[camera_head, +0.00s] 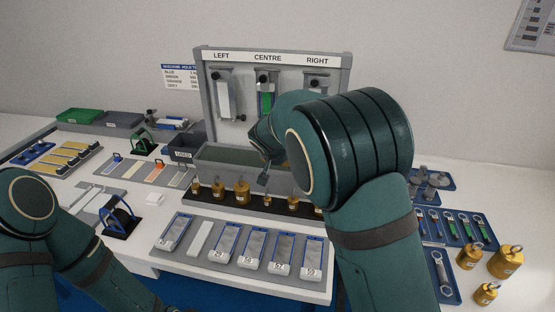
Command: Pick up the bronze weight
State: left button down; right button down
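Several bronze-coloured weights with top knobs stand in a row on a black strip in front of the grey trough, among them a larger one (242,192) and a smaller one (218,190). Three more bronze weights stand at the right, a large one (505,262), a medium one (468,256) and a small one (486,294). My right gripper (264,179) points down over the trough's front edge, above the row; it is small and partly hidden by my arm, so its opening is unclear. My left arm shows at lower left, but its gripper is out of view.
The grey trough (225,181) stands below a panel (225,133) marked LEFT, CENTRE, RIGHT. A tray of numbered plates (235,271) lies in front. A blue stand (119,216) is at left. Blue trays with tools (440,275) lie at right. My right arm covers the middle right.

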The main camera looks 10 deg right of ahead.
aim_at(197, 190)
jog(key=k+j, duration=0.3)
jog(key=k, duration=0.15)
jog(key=k+j, duration=0.3)
jog(key=k, duration=0.15)
